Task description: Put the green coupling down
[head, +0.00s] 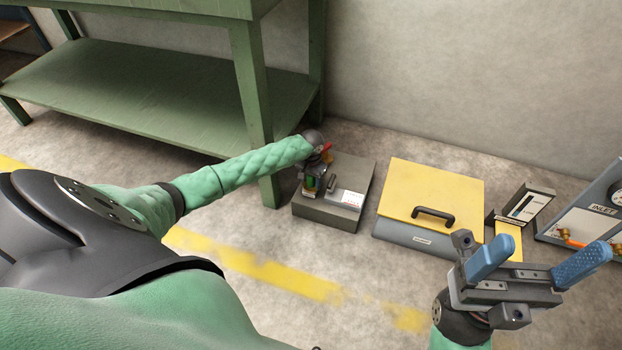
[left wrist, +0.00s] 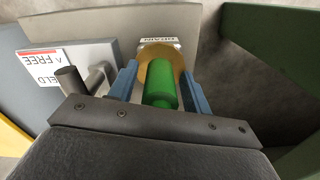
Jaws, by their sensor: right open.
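The green coupling (left wrist: 161,88) is between the two blue fingers of my left gripper (left wrist: 160,80) in the left wrist view. A round brass-coloured part (left wrist: 160,56) sits just behind it, close to both fingertips. Gaps show beside the coupling's near end, and whether the fingers press on anything cannot be made out. In the head view my left gripper (head: 316,178) is low over the grey box (head: 328,213), and the coupling is a small green patch there. My right gripper (head: 538,262) is open and empty at the lower right.
A label reading DRAIN (left wrist: 160,42) is behind the brass part. A grey pipe-like fitting (left wrist: 85,82) stands left of the fingers. A yellow-lidded case (head: 430,190), a small gauge box (head: 525,205) and an INLET panel (head: 595,215) stand rightward. A green bench (head: 250,100) is close behind my left arm.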

